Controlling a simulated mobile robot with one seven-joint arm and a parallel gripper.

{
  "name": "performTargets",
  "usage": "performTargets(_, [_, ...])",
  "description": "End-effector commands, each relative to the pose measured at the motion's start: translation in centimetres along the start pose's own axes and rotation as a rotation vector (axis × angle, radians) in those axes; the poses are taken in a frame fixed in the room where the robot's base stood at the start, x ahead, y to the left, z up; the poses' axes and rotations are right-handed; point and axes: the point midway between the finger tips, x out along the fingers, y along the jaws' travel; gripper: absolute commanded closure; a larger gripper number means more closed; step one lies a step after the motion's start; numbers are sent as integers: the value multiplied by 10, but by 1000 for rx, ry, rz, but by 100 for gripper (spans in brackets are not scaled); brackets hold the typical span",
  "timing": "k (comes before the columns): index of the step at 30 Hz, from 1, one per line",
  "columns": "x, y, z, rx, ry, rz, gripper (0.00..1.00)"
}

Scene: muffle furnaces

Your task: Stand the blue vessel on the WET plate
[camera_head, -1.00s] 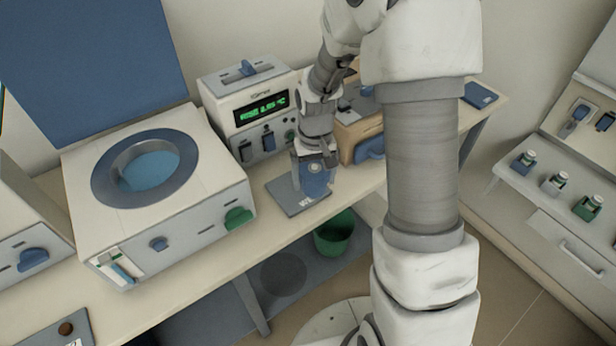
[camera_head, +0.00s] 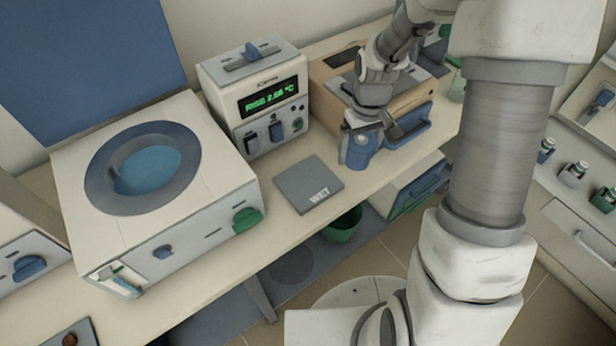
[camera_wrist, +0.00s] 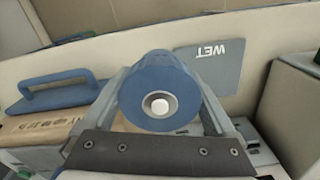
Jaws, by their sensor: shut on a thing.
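The blue vessel (camera_head: 360,153) is upright between the fingers of my gripper (camera_head: 371,140), which is shut on it. In the wrist view I see the vessel (camera_wrist: 159,95) from above, with a pale centre in its top, a finger on each side. The WET plate (camera_head: 308,184) is a flat grey square on the bench, bare, to the left of the vessel in the head view. In the wrist view the plate (camera_wrist: 212,68) lies beyond the vessel at upper right. The vessel is beside the plate, not over it; I cannot tell its height above the bench.
A wooden box with a blue handle (camera_head: 408,127) is close to the right of the vessel. A control unit with a green display (camera_head: 255,100) stands behind the plate. A furnace with a round blue opening (camera_head: 150,170) is at left. The bench's front edge runs close by.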

Motion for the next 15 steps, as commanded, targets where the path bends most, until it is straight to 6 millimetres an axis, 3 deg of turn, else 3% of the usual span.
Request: performTargets(15, [-16,-10,10,-667,8,-6,100])
